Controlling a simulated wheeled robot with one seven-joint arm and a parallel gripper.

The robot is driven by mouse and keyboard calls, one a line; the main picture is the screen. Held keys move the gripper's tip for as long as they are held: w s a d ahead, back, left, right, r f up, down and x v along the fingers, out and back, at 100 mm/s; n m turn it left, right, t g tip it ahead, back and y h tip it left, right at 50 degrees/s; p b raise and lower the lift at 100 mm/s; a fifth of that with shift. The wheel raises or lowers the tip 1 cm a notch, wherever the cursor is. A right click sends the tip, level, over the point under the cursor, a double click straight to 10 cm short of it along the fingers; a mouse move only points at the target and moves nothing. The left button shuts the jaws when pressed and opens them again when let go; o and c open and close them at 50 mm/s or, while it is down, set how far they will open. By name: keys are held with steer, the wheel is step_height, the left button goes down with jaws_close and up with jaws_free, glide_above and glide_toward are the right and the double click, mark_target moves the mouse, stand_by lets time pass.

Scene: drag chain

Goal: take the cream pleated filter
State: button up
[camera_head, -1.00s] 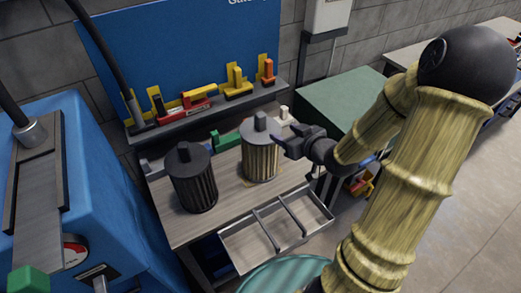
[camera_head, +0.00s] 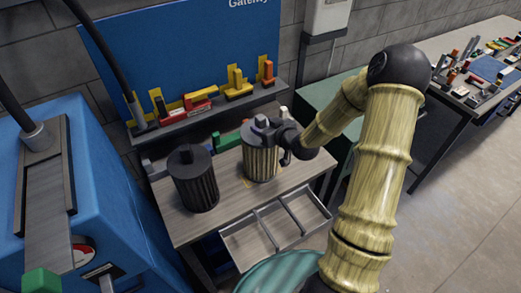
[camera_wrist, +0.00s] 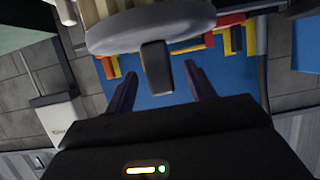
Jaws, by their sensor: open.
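The cream pleated filter (camera_head: 262,163) stands upright on the workbench, with a grey cap and a knob on top. My gripper (camera_head: 268,130) is at its top, coming in from the right, and partly hides the cap. In the wrist view, which looks upside down, the filter's grey cap (camera_wrist: 150,30) and dark knob (camera_wrist: 157,68) show at the top centre. The open fingers of my gripper (camera_wrist: 150,75) lie on either side of the knob, with visible gaps. A dark pleated filter (camera_head: 195,180) stands to the left of the cream one.
A divided metal tray (camera_head: 240,243) sits at the bench's front edge. A shelf (camera_head: 170,123) with yellow, red and orange parts runs behind, below a blue panel (camera_head: 180,50). A blue machine (camera_head: 95,170) stands left, a green box (camera_head: 318,98) right.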

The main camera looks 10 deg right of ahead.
steer(key=shift+w+a+f+p, duration=0.15)
steer(key=shift+w+a+p, duration=0.05)
steer(key=shift+w+p, duration=0.25)
steer(key=shift+p+x, duration=1.1)
steer(key=shift+x, duration=1)
steer(key=shift+d+f, duration=0.1)
steer(key=shift+f, duration=0.1)
steer(key=shift+r, duration=0.1)
jaws_close()
